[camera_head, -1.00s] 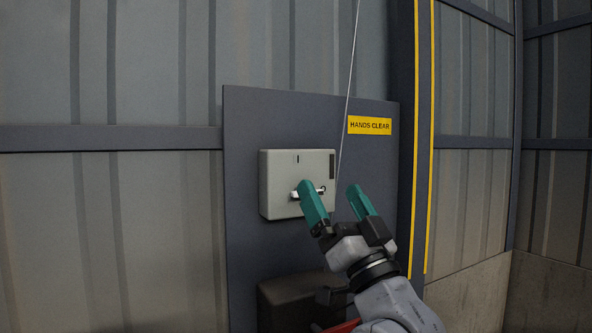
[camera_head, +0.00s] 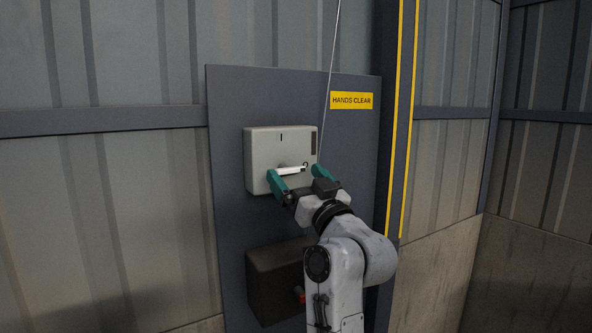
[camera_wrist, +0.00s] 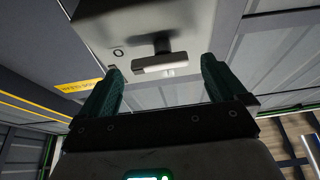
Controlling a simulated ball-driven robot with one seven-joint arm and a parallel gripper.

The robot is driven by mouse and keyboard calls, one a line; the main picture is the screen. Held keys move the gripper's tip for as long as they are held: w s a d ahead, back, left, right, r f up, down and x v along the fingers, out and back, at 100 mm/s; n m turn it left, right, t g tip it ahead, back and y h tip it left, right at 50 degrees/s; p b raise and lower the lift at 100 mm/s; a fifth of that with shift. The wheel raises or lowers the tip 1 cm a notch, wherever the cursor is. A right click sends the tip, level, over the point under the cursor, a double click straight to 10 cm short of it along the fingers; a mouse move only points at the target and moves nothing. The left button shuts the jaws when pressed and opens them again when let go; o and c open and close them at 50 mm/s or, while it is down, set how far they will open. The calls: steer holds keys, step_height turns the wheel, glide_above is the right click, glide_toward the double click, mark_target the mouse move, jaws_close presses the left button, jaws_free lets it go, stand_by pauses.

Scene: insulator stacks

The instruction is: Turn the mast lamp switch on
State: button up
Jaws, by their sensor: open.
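The mast lamp switch is a pale grey box (camera_head: 260,150) on a dark panel, with an "I" mark at its top and an "O" mark at its right. Its white bar handle (camera_head: 290,170) lies nearly level, its right end towards the "O". My gripper (camera_head: 294,170) is open in front of the box, one finger at each end of the handle. In the wrist view the handle (camera_wrist: 160,63) shows between and beyond the fingertips of my gripper (camera_wrist: 160,66), with a gap on each side. I cannot tell whether a finger touches it.
A dark box (camera_head: 268,280) with a small red part sits below the switch. A yellow "HANDS CLEAR" sign (camera_head: 351,100) is at the panel's upper right. A thin cable (camera_head: 330,70) hangs in front of the panel. A post with yellow stripes (camera_head: 395,130) stands to the right.

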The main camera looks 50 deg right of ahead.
steer(key=shift+w+d+r, duration=0.15)
steer(key=shift+w+r, duration=0.1)
steer(key=shift+w, duration=0.25)
steer(key=c, duration=1.1)
steer(key=shift+o, duration=0.2)
